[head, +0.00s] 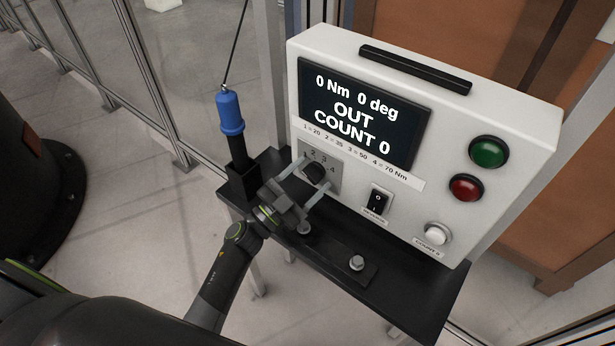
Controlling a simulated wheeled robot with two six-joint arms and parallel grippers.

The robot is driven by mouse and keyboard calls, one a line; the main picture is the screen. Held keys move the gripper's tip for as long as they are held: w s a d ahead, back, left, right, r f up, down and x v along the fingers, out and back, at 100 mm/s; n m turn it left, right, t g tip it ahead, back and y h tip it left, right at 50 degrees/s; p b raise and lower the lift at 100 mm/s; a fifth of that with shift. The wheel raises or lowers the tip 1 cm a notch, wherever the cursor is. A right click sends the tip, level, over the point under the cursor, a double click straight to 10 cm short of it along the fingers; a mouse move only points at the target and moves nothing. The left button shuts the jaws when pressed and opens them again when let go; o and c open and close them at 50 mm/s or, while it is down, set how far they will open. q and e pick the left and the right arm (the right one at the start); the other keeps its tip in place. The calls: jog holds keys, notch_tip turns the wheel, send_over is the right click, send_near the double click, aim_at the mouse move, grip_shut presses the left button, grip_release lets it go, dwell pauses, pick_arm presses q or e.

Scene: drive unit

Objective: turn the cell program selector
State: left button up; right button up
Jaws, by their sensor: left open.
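The cell program selector (315,172) is a dark round knob on a grey plate marked with positions 1 to 4, low on the left of the white control box (450,90). My left gripper (305,178) is open in front of the selector, with its fingers pointing at the plate, one to the upper left of the knob and one to the lower right. I cannot tell whether the fingers touch the knob. The display (362,115) reads 0 Nm, 0 deg, OUT, COUNT 0. My right gripper is not in view.
A black rocker switch (377,202), a white button (438,234), a red button (466,188) and a green button (488,152) sit right of the selector. A blue-handled tool (230,112) stands in a black holder to the left. Bolts stand on the dark shelf (400,290).

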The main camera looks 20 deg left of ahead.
pick_arm(q)
jog(key=c, duration=1)
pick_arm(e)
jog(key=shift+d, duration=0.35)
pick_arm(q)
jog(key=shift+m, duration=0.3)
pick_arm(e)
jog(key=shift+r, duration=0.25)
pick_arm(q)
jog(key=m+p, duration=0.1)
jog(key=m, duration=0.1)
jog(key=m+g+h+p, duration=0.1)
jog(key=m, duration=0.1)
jog(key=shift+r+g, duration=0.15)
jog(key=shift+g, duration=0.15)
jog(key=m+g+p, duration=0.1)
jog(key=m+p, duration=0.1)
jog(key=m, duration=0.1)
jog(key=shift+m+g+p, duration=0.4)
jog(key=shift+m+g, duration=0.1)
jog(key=shift+m, duration=0.4)
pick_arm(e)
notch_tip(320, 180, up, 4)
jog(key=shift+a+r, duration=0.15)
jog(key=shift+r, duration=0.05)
pick_arm(q)
jog(key=shift+f, duration=0.2)
jog(key=o, duration=1)
